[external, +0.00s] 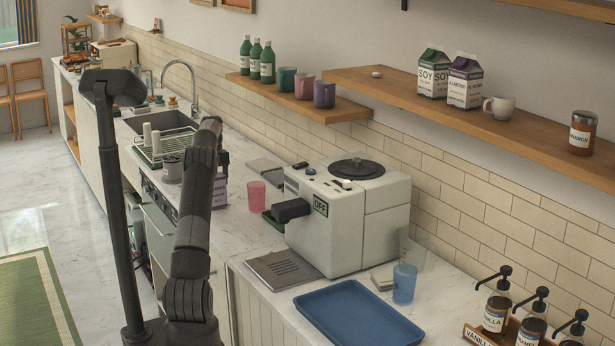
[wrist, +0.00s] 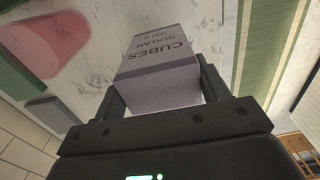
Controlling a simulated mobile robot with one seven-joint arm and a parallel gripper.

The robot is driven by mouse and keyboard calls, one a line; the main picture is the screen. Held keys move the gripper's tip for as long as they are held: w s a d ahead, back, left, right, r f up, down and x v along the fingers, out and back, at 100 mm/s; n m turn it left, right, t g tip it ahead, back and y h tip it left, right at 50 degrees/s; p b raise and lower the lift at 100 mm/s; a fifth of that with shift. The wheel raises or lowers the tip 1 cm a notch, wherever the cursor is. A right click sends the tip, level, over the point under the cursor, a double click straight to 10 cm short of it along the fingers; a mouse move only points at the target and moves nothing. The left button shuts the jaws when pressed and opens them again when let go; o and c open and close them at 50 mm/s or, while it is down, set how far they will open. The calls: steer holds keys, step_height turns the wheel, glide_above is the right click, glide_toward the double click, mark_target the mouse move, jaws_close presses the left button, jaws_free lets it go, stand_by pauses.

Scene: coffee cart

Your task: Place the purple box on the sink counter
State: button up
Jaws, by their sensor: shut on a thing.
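The purple box (wrist: 158,60), lettered "SUGAR CUBES", is between the two fingers of my gripper (wrist: 165,95) in the wrist view. The gripper is shut on it. In the external view the box (external: 220,191) is partly hidden behind my arm, with my gripper (external: 223,162) at it. It is over the counter near the front edge, left of the coffee machine; I cannot tell if it touches the surface. The sink counter (external: 236,150) is pale marble and runs back past the sink (external: 163,122) with its tall faucet (external: 185,80).
A dish rack (external: 160,150) stands by the sink, with a grey cup (external: 172,168) near it. A pink cup (external: 257,196) stands right of the box, before the coffee machine (external: 345,215). A shelf (external: 298,101) with bottles and mugs hangs above the counter.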

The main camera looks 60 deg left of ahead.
steer(key=shift+f, duration=1.05)
steer(key=shift+f, duration=0.15)
steer(key=o, duration=1.4)
steer(key=shift+c, duration=0.2)
step_height(320, 180, up, 12)
steer(key=shift+r, duration=0.1)
